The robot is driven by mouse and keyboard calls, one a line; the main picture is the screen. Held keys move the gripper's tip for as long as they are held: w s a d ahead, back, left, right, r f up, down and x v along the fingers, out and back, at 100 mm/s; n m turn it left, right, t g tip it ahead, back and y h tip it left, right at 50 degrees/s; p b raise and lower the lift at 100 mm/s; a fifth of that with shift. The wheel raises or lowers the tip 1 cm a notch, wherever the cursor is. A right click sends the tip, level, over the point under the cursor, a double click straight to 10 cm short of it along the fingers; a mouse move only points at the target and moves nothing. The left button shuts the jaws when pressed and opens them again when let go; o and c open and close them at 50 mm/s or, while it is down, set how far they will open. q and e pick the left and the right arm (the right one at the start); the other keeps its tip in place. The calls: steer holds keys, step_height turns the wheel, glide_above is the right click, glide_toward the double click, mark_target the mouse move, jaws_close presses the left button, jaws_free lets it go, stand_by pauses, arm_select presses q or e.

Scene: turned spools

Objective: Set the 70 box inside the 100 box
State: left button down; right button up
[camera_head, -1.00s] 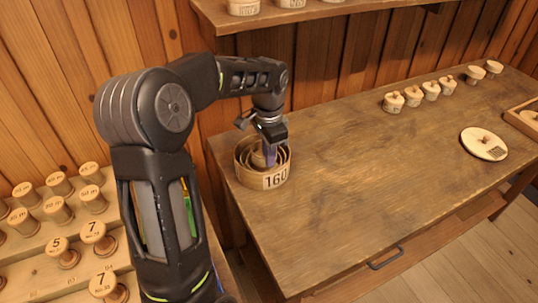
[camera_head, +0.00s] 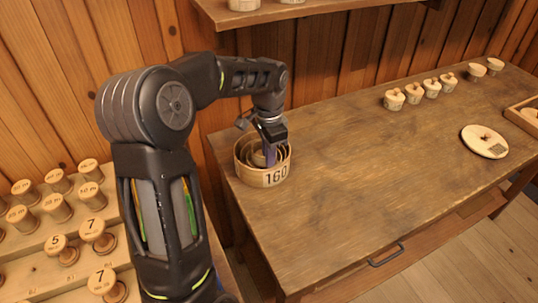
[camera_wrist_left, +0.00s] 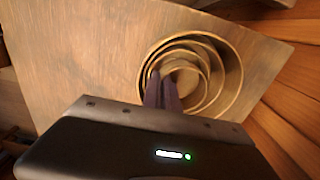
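A round wooden box marked 160 (camera_head: 276,177) stands at the left end of the workbench, with smaller round boxes nested inside it. The nested rings also show from above in the left wrist view (camera_wrist_left: 236,95). My left gripper (camera_head: 269,157) reaches down into this nest. In the left wrist view its two dark fingers (camera_wrist_left: 162,80) are close together across the wall of the innermost ring, which I take for the 70 box (camera_wrist_left: 190,72). The number marks of the inner boxes, including the 100 box, are hidden. My right gripper is not in view.
Several small wooden pieces (camera_head: 431,89) stand along the back of the bench (camera_head: 350,200). A pale round disc (camera_head: 484,142) and a tray (camera_head: 524,117) lie at the right. Numbered spools (camera_head: 92,230) stand on a stepped rack at left. The bench middle is clear.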

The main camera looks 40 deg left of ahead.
arm_select(q)
steer(key=c, duration=1.6)
jaws_free()
steer(key=shift+o, duration=0.5)
steer(key=o, duration=0.3)
steer(key=shift+r, duration=0.1)
steer(key=shift+r+p, duration=0.65)
steer(key=shift+r, duration=0.1)
steer(key=shift+r+p, duration=2.7)
steer(key=shift+r, duration=0.7)
